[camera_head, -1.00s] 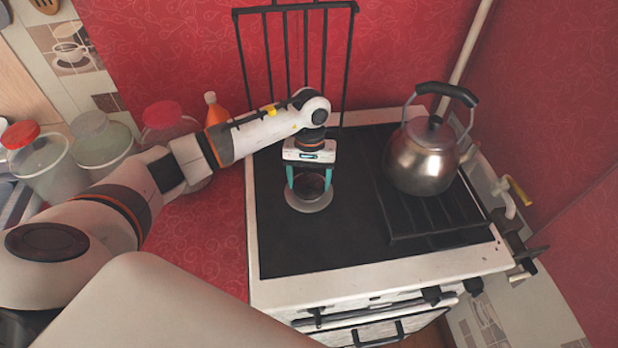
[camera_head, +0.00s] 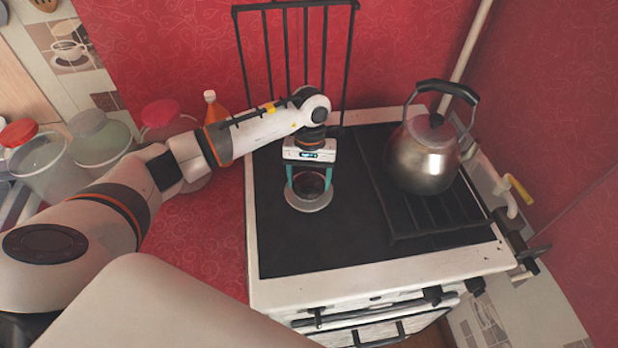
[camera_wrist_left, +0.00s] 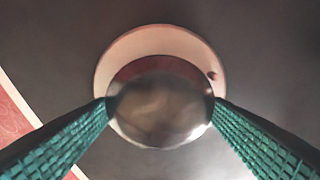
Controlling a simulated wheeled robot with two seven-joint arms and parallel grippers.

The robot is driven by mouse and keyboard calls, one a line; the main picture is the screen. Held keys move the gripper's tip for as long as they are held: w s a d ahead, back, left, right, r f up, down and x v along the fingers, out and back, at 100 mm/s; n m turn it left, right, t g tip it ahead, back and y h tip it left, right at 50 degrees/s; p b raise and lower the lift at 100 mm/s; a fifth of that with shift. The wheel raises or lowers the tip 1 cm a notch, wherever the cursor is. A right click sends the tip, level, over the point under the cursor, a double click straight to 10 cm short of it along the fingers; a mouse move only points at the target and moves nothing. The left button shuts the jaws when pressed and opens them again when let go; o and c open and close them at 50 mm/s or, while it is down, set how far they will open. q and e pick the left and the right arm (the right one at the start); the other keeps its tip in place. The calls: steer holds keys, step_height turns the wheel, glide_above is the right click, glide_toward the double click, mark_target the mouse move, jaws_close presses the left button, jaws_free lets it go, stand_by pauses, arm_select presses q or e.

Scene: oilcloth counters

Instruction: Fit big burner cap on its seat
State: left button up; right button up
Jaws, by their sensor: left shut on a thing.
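The big burner cap (camera_wrist_left: 160,105), a dark shiny disc, is between the teal fingers of my left gripper (camera_head: 309,186). The gripper is shut on it, with one finger at each side in the left wrist view. The burner seat (camera_head: 309,206), a pale round ring on the black hob, is under the cap. In the left wrist view the seat (camera_wrist_left: 155,42) shows as a crescent beyond the cap's far edge, so the two look off-centre from there. The near side of the seat is hidden, and I cannot tell whether the cap touches it. My right gripper is not in view.
A steel kettle (camera_head: 424,158) stands on the black grate (camera_head: 440,215) at the right of the stove. Lidded jars (camera_head: 100,140) and an orange bottle (camera_head: 214,108) stand to the left. The front of the hob (camera_head: 330,245) is clear.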

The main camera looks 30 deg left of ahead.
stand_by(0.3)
arm_select(q)
steer(key=o, duration=1.1)
steer(key=shift+o, duration=0.2)
steer(key=shift+r, duration=0.1)
steer(key=shift+r+p, duration=1.75)
steer(key=shift+r, duration=2.2)
steer(key=shift+s+f, duration=0.1)
